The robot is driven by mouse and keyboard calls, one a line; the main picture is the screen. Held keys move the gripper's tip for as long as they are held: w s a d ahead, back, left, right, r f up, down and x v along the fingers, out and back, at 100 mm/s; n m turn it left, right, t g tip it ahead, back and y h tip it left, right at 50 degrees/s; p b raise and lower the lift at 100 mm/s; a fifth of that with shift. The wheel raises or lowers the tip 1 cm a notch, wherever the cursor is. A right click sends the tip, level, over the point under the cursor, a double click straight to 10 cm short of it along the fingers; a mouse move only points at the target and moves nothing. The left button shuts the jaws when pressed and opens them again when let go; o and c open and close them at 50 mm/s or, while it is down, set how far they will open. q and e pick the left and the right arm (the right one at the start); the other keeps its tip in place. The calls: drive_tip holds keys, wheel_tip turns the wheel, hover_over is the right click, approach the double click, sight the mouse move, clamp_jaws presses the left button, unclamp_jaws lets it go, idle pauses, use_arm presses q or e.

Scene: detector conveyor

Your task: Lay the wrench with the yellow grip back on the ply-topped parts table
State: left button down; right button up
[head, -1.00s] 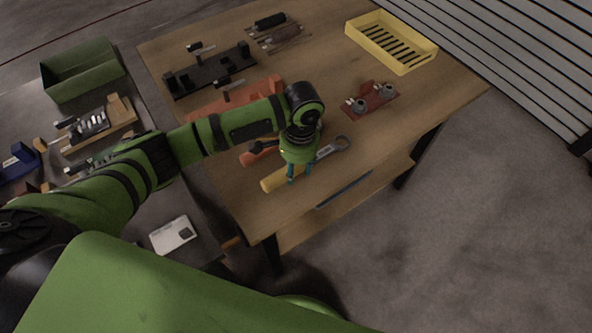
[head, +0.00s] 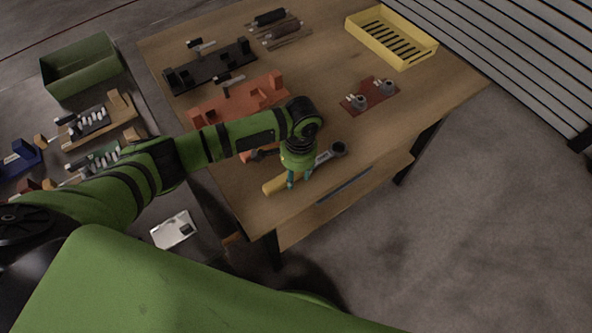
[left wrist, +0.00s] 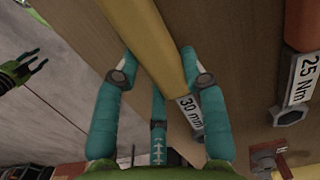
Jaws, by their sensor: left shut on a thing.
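The wrench with the yellow grip (head: 275,186) is over the near part of the ply-topped parts table (head: 405,125). Its dark ring end (head: 338,149) points to the upper right. My left gripper (head: 297,180) is above it with its fingers around the grip. In the left wrist view the teal fingers (left wrist: 160,80) straddle the yellow grip (left wrist: 150,30), close to a "30 mm" label. I cannot tell whether the wrench touches the tabletop. My right gripper (left wrist: 28,72) shows at the upper left of the wrist view, its fingers spread and empty.
A red-gripped tool (left wrist: 302,25) labelled "25 Nm" lies beside the wrench. An orange fixture (head: 235,98), a black fixture (head: 210,68), a red plate with parts (head: 370,97) and a yellow tray (head: 392,38) stand farther back. Bare wood lies right of the wrench.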

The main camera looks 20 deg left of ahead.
use_arm(q)
drive_tip(key=c, duration=0.7)
unclamp_jaws()
wheel_tip(320, 180, up, 13)
drive_tip(key=shift+w+d+r+b, duration=0.15)
drive_tip(key=shift+w+d+b, duration=0.15)
drive_tip(key=shift+b, duration=0.15)
